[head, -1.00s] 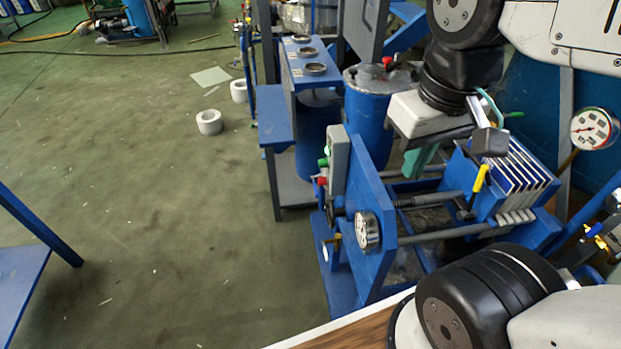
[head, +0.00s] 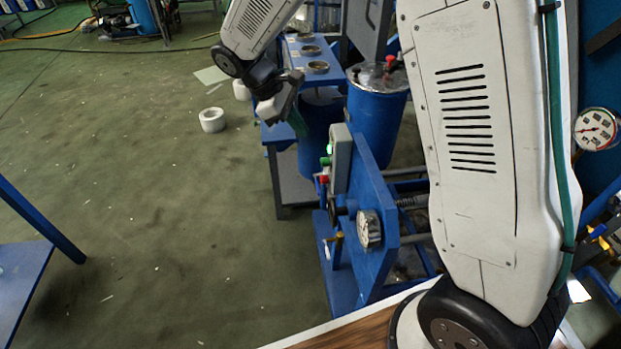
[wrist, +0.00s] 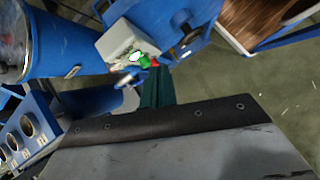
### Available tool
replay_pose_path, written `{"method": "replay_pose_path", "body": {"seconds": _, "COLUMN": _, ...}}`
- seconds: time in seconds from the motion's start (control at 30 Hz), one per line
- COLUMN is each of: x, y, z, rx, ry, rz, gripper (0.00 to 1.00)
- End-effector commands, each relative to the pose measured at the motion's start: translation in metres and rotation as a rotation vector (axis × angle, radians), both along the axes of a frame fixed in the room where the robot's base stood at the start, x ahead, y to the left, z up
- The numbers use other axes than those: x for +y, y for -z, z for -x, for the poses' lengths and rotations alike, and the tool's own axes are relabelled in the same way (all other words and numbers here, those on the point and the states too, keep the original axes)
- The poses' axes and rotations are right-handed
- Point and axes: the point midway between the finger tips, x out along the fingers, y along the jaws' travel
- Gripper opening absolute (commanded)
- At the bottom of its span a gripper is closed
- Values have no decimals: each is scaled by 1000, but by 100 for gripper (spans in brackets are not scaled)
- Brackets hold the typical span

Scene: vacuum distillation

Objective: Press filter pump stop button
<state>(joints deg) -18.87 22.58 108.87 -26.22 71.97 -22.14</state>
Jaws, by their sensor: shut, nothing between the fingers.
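The filter pump's grey control box (head: 341,158) is fixed to the blue end plate of the filter press in the head view. A green button (head: 325,161) sits on its left face, with a red button (head: 323,179) below it. My gripper (head: 298,124) is shut and empty, its green fingers up and left of the box, apart from it. In the wrist view the control box (wrist: 122,38) shows a lit green lamp (wrist: 135,57), the green button (wrist: 145,62) and the red button (wrist: 154,62), just beyond my green fingertips (wrist: 157,72).
A round gauge (head: 369,229) and a black knob are on the end plate below the box. A blue drum (head: 377,115) stands behind it. A blue rack with round openings (head: 313,62) is at the back. The floor to the left is mostly open.

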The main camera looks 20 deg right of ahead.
Motion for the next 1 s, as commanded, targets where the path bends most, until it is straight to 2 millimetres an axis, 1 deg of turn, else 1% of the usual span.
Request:
{"method": "replay_pose_path", "body": {"seconds": 0.03, "x": 11, "y": 25, "z": -13, "rx": 41, "ry": -55, "rz": 27, "gripper": 0}}
{"method": "replay_pose_path", "body": {"seconds": 0.1, "x": 24, "y": 53, "z": -28, "rx": 83, "ry": -126, "rz": 59, "gripper": 0}}
{"method": "replay_pose_path", "body": {"seconds": 0.2, "x": 40, "y": 92, "z": -44, "rx": 139, "ry": -215, "rz": 99, "gripper": 0}}
{"method": "replay_pose_path", "body": {"seconds": 0.3, "x": 53, "y": 123, "z": -53, "rx": 182, "ry": -285, "rz": 130, "gripper": 0}}
{"method": "replay_pose_path", "body": {"seconds": 0.4, "x": 60, "y": 144, "z": -58, "rx": 210, "ry": -332, "rz": 151, "gripper": 0}}
{"method": "replay_pose_path", "body": {"seconds": 0.5, "x": 64, "y": 155, "z": -61, "rx": 224, "ry": -357, "rz": 163, "gripper": 0}}
{"method": "replay_pose_path", "body": {"seconds": 0.57, "x": 65, "y": 157, "z": -62, "rx": 227, "ry": -363, "rz": 165, "gripper": 0}}
{"method": "replay_pose_path", "body": {"seconds": 0.87, "x": 65, "y": 158, "z": -62, "rx": 228, "ry": -363, "rz": 165, "gripper": 0}}
{"method": "replay_pose_path", "body": {"seconds": 1.0, "x": 60, "y": 163, "z": -60, "rx": 229, "ry": -362, "rz": 165, "gripper": 0}}
